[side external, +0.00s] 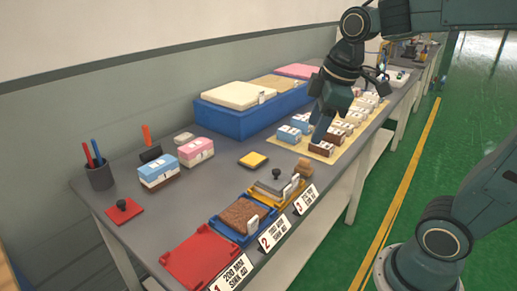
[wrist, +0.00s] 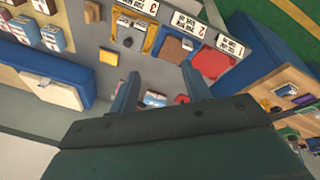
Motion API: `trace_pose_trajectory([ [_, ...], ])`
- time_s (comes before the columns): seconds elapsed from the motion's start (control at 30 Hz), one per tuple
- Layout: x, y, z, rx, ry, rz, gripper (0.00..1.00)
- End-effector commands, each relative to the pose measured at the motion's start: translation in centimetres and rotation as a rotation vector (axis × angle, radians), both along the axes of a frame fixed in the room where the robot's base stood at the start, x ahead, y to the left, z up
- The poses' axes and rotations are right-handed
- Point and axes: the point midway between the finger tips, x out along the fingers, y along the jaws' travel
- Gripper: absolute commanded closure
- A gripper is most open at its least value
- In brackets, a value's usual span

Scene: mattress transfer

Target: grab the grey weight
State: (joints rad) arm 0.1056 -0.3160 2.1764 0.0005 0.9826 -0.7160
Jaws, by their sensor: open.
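The grey weight (side external: 272,188), a flat grey slab with a dark knob, appears to lie in the yellow tray (side external: 290,202) by the number 3 card. In the wrist view, the grey weight (wrist: 128,37) shows beyond my fingertips, towards the top. My gripper (side external: 320,137) is above the table, over the near end of the yellow mat with small blocks, up and to the right of the weight. In the wrist view, my gripper (wrist: 160,74) has its two fingers apart with nothing held between them.
A blue tray with a brown slab (side external: 241,214) and a red tray (side external: 200,258) sit in front of the yellow tray. A blue bin (side external: 240,123) holds mattresses behind. A red piece with a dark knob (side external: 123,210) lies left. The table middle is mostly clear.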

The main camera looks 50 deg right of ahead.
Motion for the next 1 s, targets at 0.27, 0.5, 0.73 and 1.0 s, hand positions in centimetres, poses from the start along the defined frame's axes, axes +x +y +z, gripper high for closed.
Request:
trace_pose_trajectory([
  [0.27, 5.3, -2.4, -1.2, -0.071, 0.107, 0.28, 0.52],
  [0.5, 9.7, -4.8, -3.4, -0.106, 0.189, 0.533, 0.52],
  [0.73, 13.2, -7.2, -6.2, -0.115, 0.254, 0.772, 0.52],
  [1.0, 15.2, -8.9, -8.4, -0.111, 0.289, 0.936, 0.52],
])
